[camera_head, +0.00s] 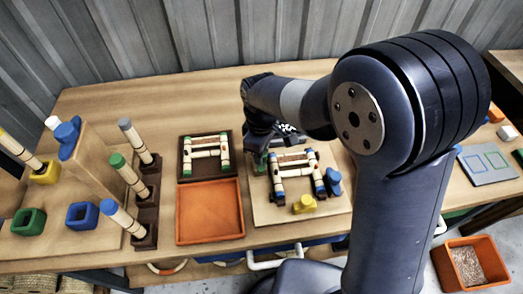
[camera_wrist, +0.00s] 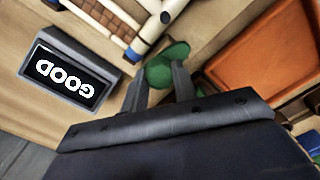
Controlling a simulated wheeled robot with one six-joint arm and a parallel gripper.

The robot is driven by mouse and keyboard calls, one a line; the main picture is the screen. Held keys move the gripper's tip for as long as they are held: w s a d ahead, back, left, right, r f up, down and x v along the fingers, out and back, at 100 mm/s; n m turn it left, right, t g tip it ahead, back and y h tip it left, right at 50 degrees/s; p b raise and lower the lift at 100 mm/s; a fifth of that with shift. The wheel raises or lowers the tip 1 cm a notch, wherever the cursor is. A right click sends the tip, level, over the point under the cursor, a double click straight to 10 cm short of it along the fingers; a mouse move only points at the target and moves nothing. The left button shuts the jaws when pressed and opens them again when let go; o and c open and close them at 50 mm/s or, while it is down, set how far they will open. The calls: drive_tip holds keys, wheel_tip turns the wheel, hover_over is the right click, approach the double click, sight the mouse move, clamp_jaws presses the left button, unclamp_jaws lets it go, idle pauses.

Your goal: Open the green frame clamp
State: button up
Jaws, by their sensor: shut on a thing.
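My gripper (camera_wrist: 160,88) is shut on the green frame clamp (camera_wrist: 168,62), whose green knob shows between and beyond the fingers in the wrist view. In the head view the green clamp (camera_head: 261,164) shows small at the upper left of the bending frame, below my gripper (camera_head: 259,146), partly hidden by it. The frame holds pale, banded rattan poles (camera_head: 291,172). A blue clamp (camera_head: 333,181) stands at the frame's right and a yellow clamp (camera_head: 304,204) at its front. I cannot tell how far the green clamp is turned.
A small display reading GOOD (camera_wrist: 75,76) stands near the gripper. An orange tray (camera_head: 209,211) and a second frame (camera_head: 203,156) lie to the left. Upright poles in a dark rack (camera_head: 147,203) stand further left. A grey panel (camera_head: 489,166) lies at the right.

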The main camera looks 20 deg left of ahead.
drive_tip(key=shift+n, duration=1)
drive_tip(key=o, duration=1)
wheel_tip(320, 180, up, 11)
drive_tip(key=shift+b, duration=0.45)
drive_tip(key=shift+f, duration=0.15)
